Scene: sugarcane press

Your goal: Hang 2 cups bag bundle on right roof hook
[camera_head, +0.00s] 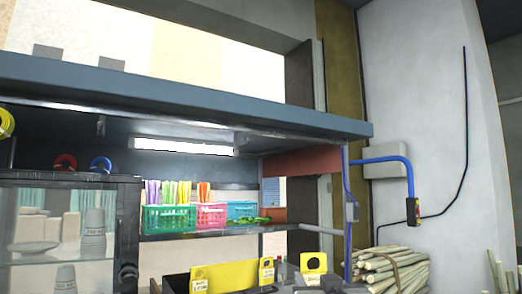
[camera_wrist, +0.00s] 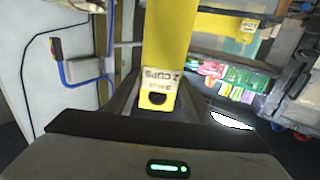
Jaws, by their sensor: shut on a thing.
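A yellow bag bundle (camera_wrist: 170,45) fills the upper middle of the wrist view. Its white label reads 2 CUPS upside down, and a dark round hole shows beside the label. My gripper (camera_wrist: 158,108) is shut on this bundle near the hole end; the fingertips are partly hidden by it. In the head view, yellow labelled pieces stand at the bottom edge, one with a dark hole (camera_head: 314,263) and others to its left (camera_head: 203,278). I cannot tell there which is in my gripper. The stall roof (camera_head: 190,98) spans the view. I cannot make out the right roof hook clearly.
Coloured baskets (camera_head: 168,218) stand on a shelf under the roof. A glass cabinet (camera_head: 65,235) is at left. A blue pipe (camera_head: 385,159) with a switch box (camera_head: 412,211) runs at right, above bundled cane (camera_head: 388,270).

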